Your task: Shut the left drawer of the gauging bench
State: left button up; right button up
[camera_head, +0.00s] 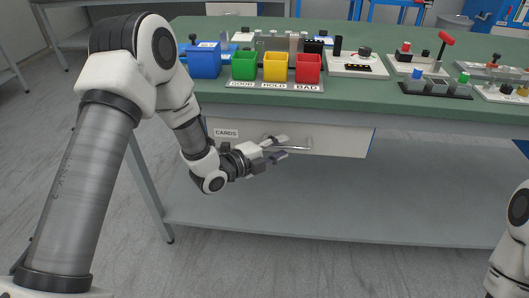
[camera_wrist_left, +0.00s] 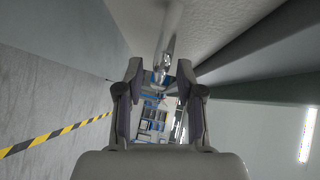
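The left drawer (camera_head: 340,141) has a white front labelled CARDS and sits under the green bench top. How far it stands out is hard to tell. Its metal bar handle (camera_head: 298,148) also shows in the left wrist view (camera_wrist_left: 172,40), running toward the space between my fingertips. My left gripper (camera_head: 281,148) is open at the left part of the handle, in front of the drawer; its two fingers also show apart in the left wrist view (camera_wrist_left: 160,75). I cannot tell whether they touch the handle. My right gripper is out of view.
The gauging bench (camera_head: 440,112) carries blue, green, yellow and red bins (camera_head: 308,68) near its front edge, with several fixtures to the right. A grey lower shelf (camera_head: 330,215) lies below the drawer and is bare. The floor in front is clear.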

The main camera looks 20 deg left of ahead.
pick_arm(q)
jog(key=v, duration=1)
jog(key=shift+r, duration=0.1)
jog(key=s+d+f+n+g+y, duration=0.1)
jog(key=s+d+f+g, duration=0.15)
jog(key=s+f, duration=0.4)
jog(key=s+d+f+n+g+y, duration=0.1)
jog(key=s+f+n+g, duration=0.15)
jog(key=f, duration=0.65)
jog(key=s+d+f+g+y, duration=0.1)
jog(key=s+d+f+g, duration=0.15)
jog(key=s+f, duration=0.4)
jog(key=s+a+f+n+g+y, duration=0.35)
jog(key=s+n, duration=0.35)
jog(key=n, duration=0.3)
jog(key=s+a+f+n+g+y, duration=0.2)
jog(key=s+f+n+g, duration=0.15)
jog(key=s+n, duration=0.45)
notch_tip(320, 180, up, 28)
jog(key=w+n+p, duration=0.1)
jog(key=p, duration=2.7)
jog(key=shift+w+a, duration=0.2)
jog(key=shift+w, duration=0.05)
